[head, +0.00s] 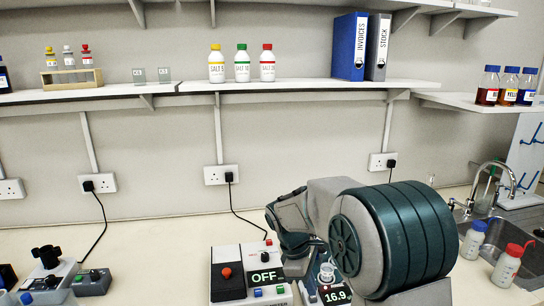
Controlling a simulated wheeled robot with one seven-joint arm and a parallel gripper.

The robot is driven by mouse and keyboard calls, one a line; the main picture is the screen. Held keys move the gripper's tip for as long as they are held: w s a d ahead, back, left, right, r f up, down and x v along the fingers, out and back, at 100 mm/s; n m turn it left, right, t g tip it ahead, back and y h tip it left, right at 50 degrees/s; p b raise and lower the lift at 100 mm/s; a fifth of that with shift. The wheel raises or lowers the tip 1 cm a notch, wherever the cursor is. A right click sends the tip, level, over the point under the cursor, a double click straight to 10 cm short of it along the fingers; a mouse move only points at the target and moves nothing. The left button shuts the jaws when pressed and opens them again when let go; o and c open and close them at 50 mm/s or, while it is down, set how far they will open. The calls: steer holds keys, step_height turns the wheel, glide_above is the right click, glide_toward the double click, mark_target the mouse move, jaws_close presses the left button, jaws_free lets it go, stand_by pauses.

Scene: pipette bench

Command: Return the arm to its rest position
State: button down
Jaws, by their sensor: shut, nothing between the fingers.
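My arm crosses the lower middle of the head view, its large grey and teal ribbed link close to the camera. It bends toward the left with smaller grey and dark parts above the bench. I cannot make out any fingertips of my gripper. My arm hides part of the bench (150,237) and whatever stands behind the ribbed link.
A device reading OFF (267,277) and a display reading 16.9 (336,295) stand close to the arm. A black-knobbed device (47,268) is at left. Two wash bottles (507,267) and a tap (495,178) are at right. Shelves (300,85) hold bottles and binders.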

steer(key=s+d+r+m+t+y, duration=0.1)
steer(key=s+r+m, duration=0.1)
steer(key=s+m, duration=0.2)
steer(key=s+d+r+m+t+y, duration=0.1)
steer(key=s+m, duration=0.4)
steer(key=s, duration=0.5)
steer(key=s+d+r+m+t+y, duration=0.1)
steer(key=s+d+r+m+t, duration=0.1)
steer(key=s, duration=0.5)
step_height(320, 180, up, 3)
steer(key=d+m, duration=0.1)
steer(key=m, duration=0.1)
steer(key=shift+s+d+f+m+y, duration=0.15)
steer(key=shift+s+d+m+y, duration=0.1)
steer(key=shift+s+m+y, duration=0.15)
